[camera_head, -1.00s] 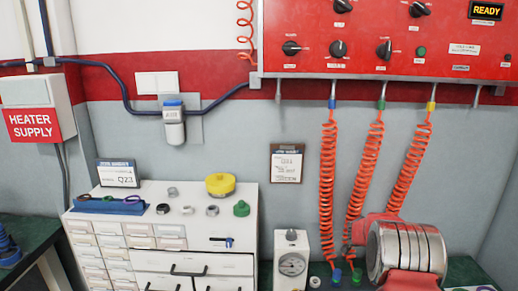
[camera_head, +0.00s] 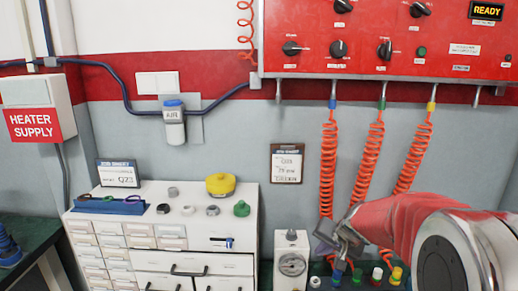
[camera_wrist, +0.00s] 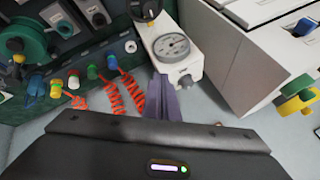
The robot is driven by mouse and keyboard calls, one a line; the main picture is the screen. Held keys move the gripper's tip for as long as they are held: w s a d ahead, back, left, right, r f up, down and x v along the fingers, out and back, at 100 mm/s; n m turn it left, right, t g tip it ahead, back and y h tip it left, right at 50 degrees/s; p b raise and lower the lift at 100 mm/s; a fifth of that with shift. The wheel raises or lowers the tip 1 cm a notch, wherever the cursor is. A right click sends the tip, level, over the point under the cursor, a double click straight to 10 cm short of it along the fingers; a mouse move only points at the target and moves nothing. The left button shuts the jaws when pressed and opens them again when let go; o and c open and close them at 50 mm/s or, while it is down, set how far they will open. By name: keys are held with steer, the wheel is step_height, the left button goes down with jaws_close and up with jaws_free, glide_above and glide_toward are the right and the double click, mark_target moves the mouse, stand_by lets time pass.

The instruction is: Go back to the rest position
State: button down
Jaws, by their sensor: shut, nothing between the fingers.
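My gripper (camera_head: 338,238) is shut and empty. In the head view it is above the green bench, in front of the orange coiled hoses (camera_head: 328,165) and to the right of the white gauge box (camera_head: 291,255). My red arm enters from the right edge. In the wrist view the shut fingers (camera_wrist: 168,103) point toward the gauge box (camera_wrist: 173,45). I cannot tell how far they are from it.
A white drawer cabinet (camera_head: 150,235) with rings, a yellow cap (camera_head: 220,184) and a green knob (camera_head: 241,208) on top stands left. Coloured fittings (camera_head: 377,274) stand on the bench below my arm. A red control panel (camera_head: 390,50) hangs above.

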steer(key=s+a+r+n+h, duration=0.1)
steer(key=s+r+n, duration=0.2)
steer(key=s, duration=1.3)
steer(key=s+a+r+n+g+h, duration=0.1)
steer(key=s+r, duration=0.5)
steer(key=s, duration=1.1)
steer(key=shift+s+a+n, duration=0.25)
steer(key=shift+a+n, duration=0.45)
steer(key=shift+n, duration=0.2)
steer(key=shift+d+r, duration=0.1)
